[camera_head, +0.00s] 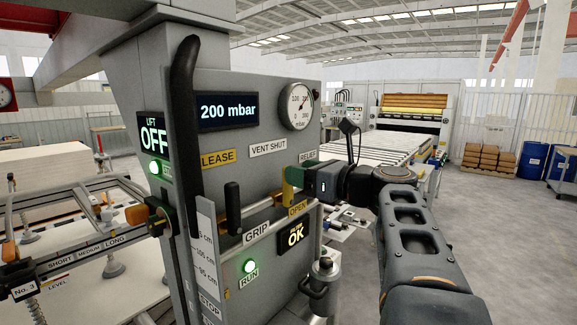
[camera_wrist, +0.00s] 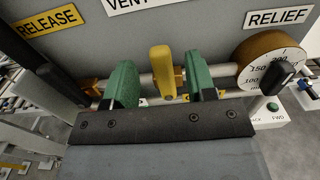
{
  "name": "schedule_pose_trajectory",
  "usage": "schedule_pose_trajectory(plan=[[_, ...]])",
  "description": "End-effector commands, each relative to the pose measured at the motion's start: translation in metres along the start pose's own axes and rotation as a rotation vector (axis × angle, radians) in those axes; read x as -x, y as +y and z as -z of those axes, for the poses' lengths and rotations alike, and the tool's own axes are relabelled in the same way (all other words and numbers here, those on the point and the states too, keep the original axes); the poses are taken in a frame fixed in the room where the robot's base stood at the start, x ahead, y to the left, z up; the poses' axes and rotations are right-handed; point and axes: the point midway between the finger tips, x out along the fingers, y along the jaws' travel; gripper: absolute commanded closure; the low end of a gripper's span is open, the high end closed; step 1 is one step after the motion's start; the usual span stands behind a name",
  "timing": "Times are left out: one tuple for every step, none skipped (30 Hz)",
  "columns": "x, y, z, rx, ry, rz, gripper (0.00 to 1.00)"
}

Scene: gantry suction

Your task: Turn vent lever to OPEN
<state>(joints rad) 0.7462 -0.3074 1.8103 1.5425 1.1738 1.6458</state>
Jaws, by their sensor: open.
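The yellow vent lever (camera_wrist: 161,68) stands upright between my gripper's two green fingers in the wrist view, with a gap on each side. It points toward the VENT SHUT label (camera_head: 268,148) on the grey panel. In the head view the lever (camera_head: 287,194) is partly covered by my gripper (camera_head: 296,176), and a yellow OPEN label (camera_head: 298,208) sits below it. My gripper (camera_wrist: 162,88) is open around the lever, holding nothing. The lever's lower end is hidden behind my gripper in the wrist view.
A black handle (camera_head: 233,208) stands left of the lever, near the RELEASE label (camera_wrist: 47,19). A round dial (camera_wrist: 270,60) and the RELIEF label (camera_wrist: 279,18) are close on the right. The pressure display (camera_head: 228,111) reads 200 mbar. A metal cylinder (camera_head: 324,285) stands below.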

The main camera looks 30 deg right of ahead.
Motion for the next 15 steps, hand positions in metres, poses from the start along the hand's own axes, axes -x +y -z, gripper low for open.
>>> schedule_pose_trajectory(plan=[[-0.009,0.001,-0.001,-0.001,0.000,-0.005,0.49],[-0.013,0.002,-0.001,-0.001,0.001,-0.006,0.49],[-0.018,0.001,-0.001,0.000,0.001,-0.004,0.49],[-0.021,0.001,-0.001,0.000,0.000,-0.005,0.49],[-0.025,0.001,-0.001,0.000,0.000,-0.005,0.49],[-0.028,0.001,-0.001,0.001,0.000,-0.003,0.49],[-0.030,0.001,-0.001,0.001,0.000,-0.004,0.49],[-0.033,0.001,-0.001,0.001,0.000,-0.004,0.49],[-0.035,0.001,-0.001,0.001,0.000,-0.003,0.49],[-0.036,0.001,-0.001,0.001,0.000,-0.002,0.49],[-0.037,0.001,-0.001,0.001,0.000,-0.002,0.49],[-0.038,0.001,0.000,0.001,0.000,-0.002,0.49],[-0.039,0.001,0.000,0.001,0.000,-0.003,0.49],[-0.040,0.001,0.000,0.001,0.000,-0.003,0.49],[-0.040,0.001,0.000,0.001,0.000,-0.002,0.49]])
